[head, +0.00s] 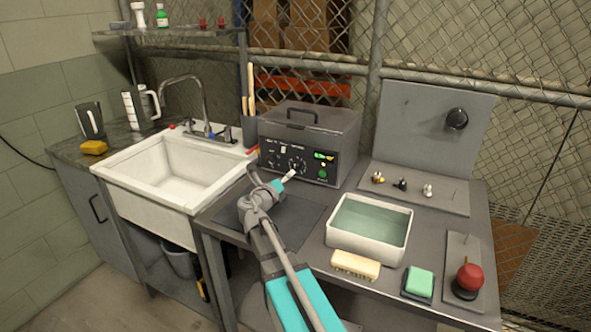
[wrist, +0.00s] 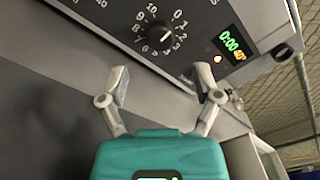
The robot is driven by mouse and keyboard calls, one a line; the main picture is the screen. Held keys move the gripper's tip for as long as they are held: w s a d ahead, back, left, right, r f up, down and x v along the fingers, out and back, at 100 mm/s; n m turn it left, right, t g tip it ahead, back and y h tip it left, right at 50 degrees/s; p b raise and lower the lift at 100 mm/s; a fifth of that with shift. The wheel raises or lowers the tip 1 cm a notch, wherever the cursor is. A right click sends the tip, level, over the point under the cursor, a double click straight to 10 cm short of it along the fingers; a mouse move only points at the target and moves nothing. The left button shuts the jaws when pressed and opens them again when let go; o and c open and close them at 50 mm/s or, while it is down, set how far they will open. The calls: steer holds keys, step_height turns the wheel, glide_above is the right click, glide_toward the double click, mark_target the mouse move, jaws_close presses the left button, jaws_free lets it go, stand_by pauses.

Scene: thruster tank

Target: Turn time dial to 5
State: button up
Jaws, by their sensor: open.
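The time dial is a black round knob (wrist: 158,38) ringed by white numbers on the dark front panel of a grey tank unit (head: 310,120). In the head view the dial (head: 297,165) is partly behind my gripper. A light mark shows on the knob's right side, but I cannot tell which number it points to. In the head view my gripper (head: 284,180) is close to the panel.
A dark mat (head: 270,222) lies before the unit. A water-filled white basin (head: 370,230), a brush (head: 355,265) and a green sponge (head: 419,282) are to the right. A white sink (head: 180,170) is left. A mesh fence stands behind.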

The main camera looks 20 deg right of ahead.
mark_target(295, 168)
steer(key=shift+x, duration=3.3)
jaws_close()
